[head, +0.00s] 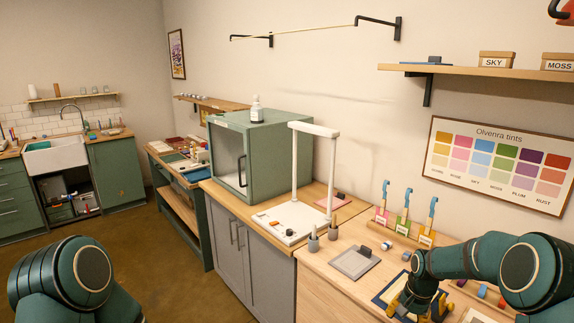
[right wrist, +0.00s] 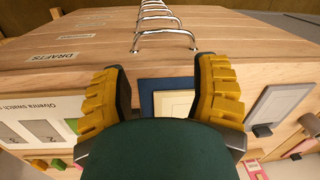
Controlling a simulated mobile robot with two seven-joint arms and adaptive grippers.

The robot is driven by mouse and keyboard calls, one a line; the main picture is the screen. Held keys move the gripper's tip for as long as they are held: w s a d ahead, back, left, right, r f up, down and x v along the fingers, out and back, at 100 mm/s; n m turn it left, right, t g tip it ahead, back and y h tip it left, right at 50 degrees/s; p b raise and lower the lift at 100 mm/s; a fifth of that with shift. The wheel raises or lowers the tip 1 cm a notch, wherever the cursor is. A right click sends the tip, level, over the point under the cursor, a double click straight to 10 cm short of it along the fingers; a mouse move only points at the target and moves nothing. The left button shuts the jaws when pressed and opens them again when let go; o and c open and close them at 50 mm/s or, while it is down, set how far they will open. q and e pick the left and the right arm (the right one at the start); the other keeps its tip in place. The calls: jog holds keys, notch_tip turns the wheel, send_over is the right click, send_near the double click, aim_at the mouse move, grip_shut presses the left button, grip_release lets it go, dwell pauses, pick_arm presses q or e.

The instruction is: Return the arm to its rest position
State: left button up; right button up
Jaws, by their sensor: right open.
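My right arm reaches in from the right in the head view, over the wooden worktable (head: 318,272). Its gripper (head: 420,306) has yellow fingers and hangs low over the front of the table. In the right wrist view the same gripper (right wrist: 165,85) has its fingers spread apart with nothing between them. Beyond them lies a dark blue mat or frame (right wrist: 148,85) with a cream panel (right wrist: 172,103); its blue edge also shows in the head view (head: 381,297). My left arm shows at the lower left, but its gripper is outside the picture.
Upright blue-handled tools (head: 407,198) stand behind my arm. A white lamp (head: 292,222) and green cabinet (head: 260,160) stand further left.

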jog(key=s+a+f+n+y, duration=0.1)
jog(key=s+a+f+n, duration=0.15)
jog(key=a+f, duration=0.4)
jog(key=s+a+f+n+b, duration=0.1)
jog(key=s+a+f, duration=0.2)
jog(key=s+a, duration=0.2)
jog(key=s+a+f+n+t+y+b, duration=0.1)
jog(key=s+a+f, duration=0.2)
jog(key=s, duration=0.6)
jog(key=s+a+f+n+y+b, duration=0.1)
jog(key=s+a+f, duration=0.2)
jog(key=s+a, duration=0.4)
jog(key=shift+s+n, duration=0.35)
jog(key=shift+f, duration=0.1)
